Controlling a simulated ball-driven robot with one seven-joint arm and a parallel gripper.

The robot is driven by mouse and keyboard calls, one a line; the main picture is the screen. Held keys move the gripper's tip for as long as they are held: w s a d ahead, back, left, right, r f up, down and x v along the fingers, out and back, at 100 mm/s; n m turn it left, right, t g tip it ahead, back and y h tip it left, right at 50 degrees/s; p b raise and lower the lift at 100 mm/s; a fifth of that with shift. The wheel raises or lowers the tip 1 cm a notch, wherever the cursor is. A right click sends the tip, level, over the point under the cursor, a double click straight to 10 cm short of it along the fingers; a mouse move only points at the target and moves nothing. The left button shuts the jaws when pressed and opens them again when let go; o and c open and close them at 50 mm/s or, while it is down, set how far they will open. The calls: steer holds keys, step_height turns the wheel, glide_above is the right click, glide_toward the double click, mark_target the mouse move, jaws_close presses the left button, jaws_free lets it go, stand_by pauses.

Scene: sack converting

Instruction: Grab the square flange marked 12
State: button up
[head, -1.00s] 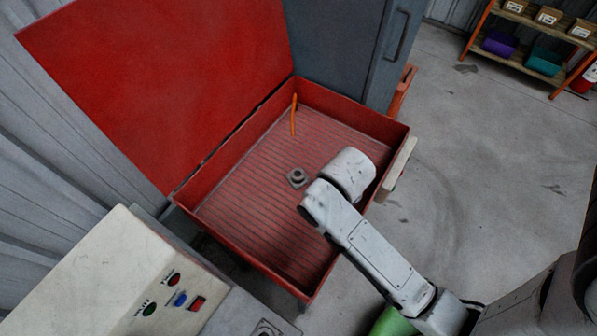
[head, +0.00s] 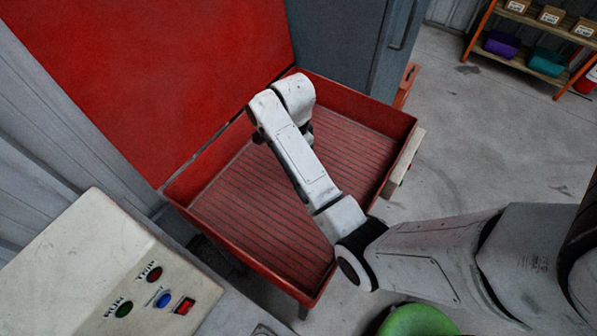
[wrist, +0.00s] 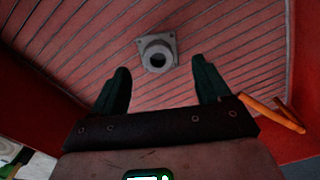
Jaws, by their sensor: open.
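A grey square flange (wrist: 148,44) with a round raised collar and a dark central hole lies on the ribbed red floor of the tray (head: 232,200). No number can be read on it. In the wrist view it sits just beyond and between the fingertips of my gripper (wrist: 161,72), apart from both fingers. My gripper is open and empty, with two dark green fingers spread wide. In the head view my arm reaches over the tray and hides the flange and most of my gripper.
An orange, thin, forked object (wrist: 272,113) lies near the tray wall, right of my fingers. The tray's raised red lid (head: 150,70) stands behind. A control box with buttons (head: 90,260) is at front left. A green round object (head: 418,322) is at the bottom.

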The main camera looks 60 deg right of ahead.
steer(key=shift+s+d+f+p, duration=0.1)
steer(key=shift+s+f+p, duration=0.1)
steer(key=shift+f, duration=1.4)
steer(key=shift+s+d+f+p, duration=0.1)
steer(key=shift+f+p, duration=0.1)
steer(key=shift+f, duration=1.35)
steer(key=c, duration=1.1)
